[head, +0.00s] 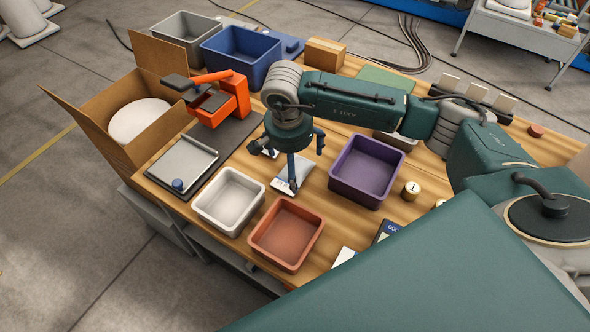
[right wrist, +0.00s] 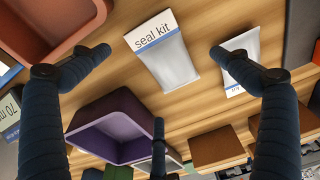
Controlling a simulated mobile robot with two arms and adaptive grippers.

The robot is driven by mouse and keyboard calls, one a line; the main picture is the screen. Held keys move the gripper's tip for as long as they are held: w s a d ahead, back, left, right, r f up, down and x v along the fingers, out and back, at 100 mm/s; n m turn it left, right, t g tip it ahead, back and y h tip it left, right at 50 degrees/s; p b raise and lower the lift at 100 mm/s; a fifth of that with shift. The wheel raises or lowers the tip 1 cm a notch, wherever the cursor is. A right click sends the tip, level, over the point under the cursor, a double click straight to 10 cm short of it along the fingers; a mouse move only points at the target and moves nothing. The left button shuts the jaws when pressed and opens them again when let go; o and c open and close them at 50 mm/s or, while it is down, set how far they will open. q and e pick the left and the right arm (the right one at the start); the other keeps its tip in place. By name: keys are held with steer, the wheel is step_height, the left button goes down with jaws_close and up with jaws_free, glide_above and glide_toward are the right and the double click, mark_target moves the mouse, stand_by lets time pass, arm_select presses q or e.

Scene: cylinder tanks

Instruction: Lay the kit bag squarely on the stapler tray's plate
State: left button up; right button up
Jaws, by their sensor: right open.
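The kit bag (head: 297,177), a clear flat pouch with a white "seal kit" header, lies on the wooden table; it also shows in the right wrist view (right wrist: 172,57). My right gripper (head: 292,170) is open and empty above it, its fingers pointing down and hiding part of the bag. In the right wrist view the bag lies between the spread fingers, not gripped. The stapler tray's grey plate (head: 186,160) lies empty on a dark base at the left, beside an orange stapler (head: 232,100). A blue knob (head: 178,184) sits at the plate's near edge. My left gripper is out of view.
A second bag (right wrist: 240,60) lies close beside the kit bag. A white bin (head: 229,200) stands between bag and plate. A terracotta bin (head: 286,235) and a purple bin (head: 366,170) flank the near and right sides. An open carton (head: 105,95) stands at the table's left edge.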

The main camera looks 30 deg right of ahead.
mark_target(298, 173)
steer(key=f, duration=0.2)
steer(key=f+p, duration=0.1)
steer(key=shift+d+f, duration=0.35)
steer(key=shift+d, duration=0.05)
steer(key=shift+w+f, duration=0.1)
steer(key=shift+f, duration=0.4)
steer(key=c, duration=1.4)
steer(key=shift+r, duration=0.1)
step_height(298, 173, up, 20)
steer(key=b, duration=0.3)
steer(key=s+a+n, duration=0.2)
steer(key=s+n, duration=0.1)
steer(key=n, duration=0.1)
steer(key=s+a+n+y, duration=0.1)
steer(key=s+a+n, duration=0.1)
steer(key=s+n, duration=0.1)
steer(key=s+a+r+n, duration=0.1)
steer(key=s+a+n, duration=0.1)
steer(key=s+n, duration=0.1)
steer(key=shift+a+n+t+y, duration=0.3)
steer(key=shift+n+t, duration=0.1)
steer(key=shift+n, duration=0.5)
